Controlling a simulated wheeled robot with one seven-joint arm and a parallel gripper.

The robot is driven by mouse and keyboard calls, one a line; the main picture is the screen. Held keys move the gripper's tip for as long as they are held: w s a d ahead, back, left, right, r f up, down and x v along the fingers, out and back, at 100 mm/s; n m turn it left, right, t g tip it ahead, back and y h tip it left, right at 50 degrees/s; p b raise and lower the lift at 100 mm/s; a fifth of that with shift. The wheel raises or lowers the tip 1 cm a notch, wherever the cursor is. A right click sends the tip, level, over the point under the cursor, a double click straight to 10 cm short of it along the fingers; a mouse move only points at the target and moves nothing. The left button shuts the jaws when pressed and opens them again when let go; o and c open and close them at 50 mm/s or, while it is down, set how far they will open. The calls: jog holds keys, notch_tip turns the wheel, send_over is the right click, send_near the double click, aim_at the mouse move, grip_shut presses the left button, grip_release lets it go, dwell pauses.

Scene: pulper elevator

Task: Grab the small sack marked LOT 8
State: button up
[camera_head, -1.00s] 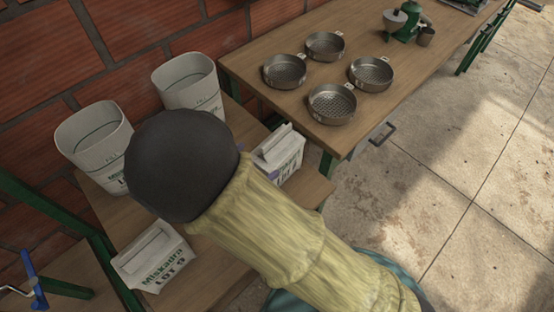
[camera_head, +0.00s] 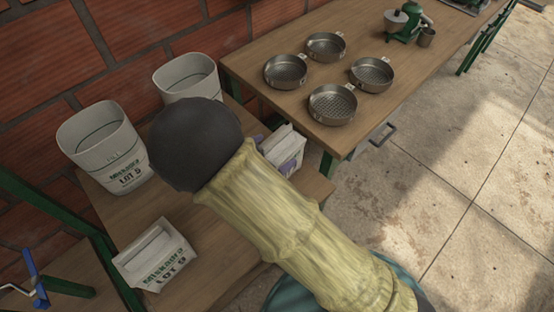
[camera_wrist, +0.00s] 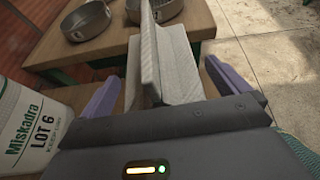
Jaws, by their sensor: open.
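A small white paper sack (camera_head: 287,150) with a folded top stands at the right end of the low wooden bench, partly behind my arm. Its marking is not readable now. In the wrist view the same sack (camera_wrist: 180,65) rises between the purple fingers of my gripper (camera_wrist: 161,72). The fingers are open, one on each side of the sack, with gaps visible. Another small sack (camera_head: 157,257), which appears marked LOT 9, stands at the front left of the bench. My arm hides most of the gripper in the head view.
A tall container (camera_wrist: 32,125) marked LOT 6 is close left of my gripper. A higher table (camera_head: 300,105) holds several metal pans beyond the sack.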

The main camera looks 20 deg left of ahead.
dwell(0.5)
jog(key=shift+w, duration=0.1)
jog(key=c, duration=2.1)
jog(key=shift+o, duration=0.2)
jog(key=shift+r, duration=0.15)
notch_tip(320, 180, up, 10)
jog(key=shift+f, duration=0.1)
